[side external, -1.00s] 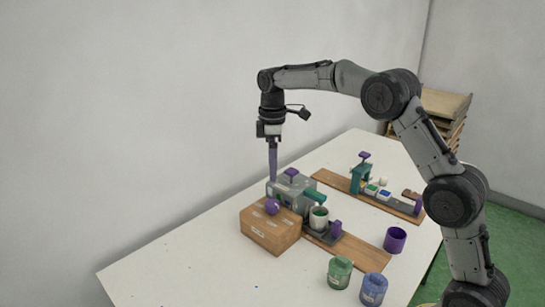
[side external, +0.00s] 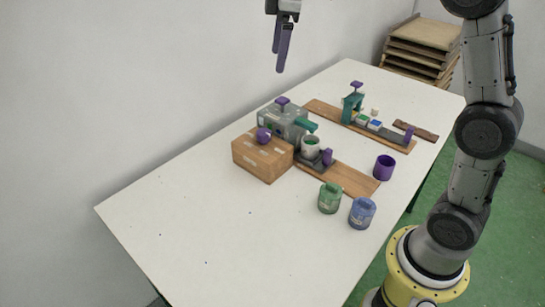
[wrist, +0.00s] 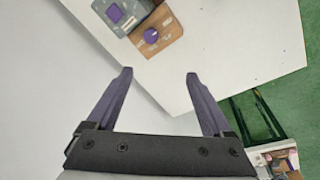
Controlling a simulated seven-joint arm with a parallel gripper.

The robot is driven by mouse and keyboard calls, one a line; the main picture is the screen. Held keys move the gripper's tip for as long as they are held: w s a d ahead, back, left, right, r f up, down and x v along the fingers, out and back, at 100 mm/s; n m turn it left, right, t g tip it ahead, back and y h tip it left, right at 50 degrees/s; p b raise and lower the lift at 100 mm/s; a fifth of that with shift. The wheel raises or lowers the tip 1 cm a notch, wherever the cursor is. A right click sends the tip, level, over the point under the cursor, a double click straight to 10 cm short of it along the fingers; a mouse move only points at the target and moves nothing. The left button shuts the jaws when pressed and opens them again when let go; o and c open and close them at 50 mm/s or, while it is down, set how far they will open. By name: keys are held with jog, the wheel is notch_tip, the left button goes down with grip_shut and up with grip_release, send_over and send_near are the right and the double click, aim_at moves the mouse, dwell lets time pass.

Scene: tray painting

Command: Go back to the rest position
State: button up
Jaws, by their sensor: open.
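My gripper (side external: 281,55) is open and empty, high above the back part of the white table in the side external view. Its two purple fingers point down, clear of everything. In the wrist view my gripper (wrist: 158,75) shows both fingers spread apart with nothing between them. The cardboard box (side external: 258,160) with a purple knob (side external: 263,136) on it stands on the table below, beside a grey machine (side external: 277,122). The box also shows at the top of the wrist view (wrist: 168,38).
A wooden board holds a white cup (side external: 310,147); another carries a teal press (side external: 351,107). A purple cup (side external: 384,167), a green jar (side external: 330,198) and a blue jar (side external: 362,213) stand near the right edge. Stacked trays (side external: 420,48) stand behind.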

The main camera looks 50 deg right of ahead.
jog(key=s+a+r+m+t, duration=0.2)
jog(key=s+m, duration=0.1)
jog(key=s, duration=1.4)
jog(key=s+a+f+m+t, duration=0.1)
jog(key=s+f+m, duration=0.5)
jog(key=s+f, duration=0.4)
jog(key=shift+s+f, duration=0.4)
jog(key=shift+f, duration=0.5)
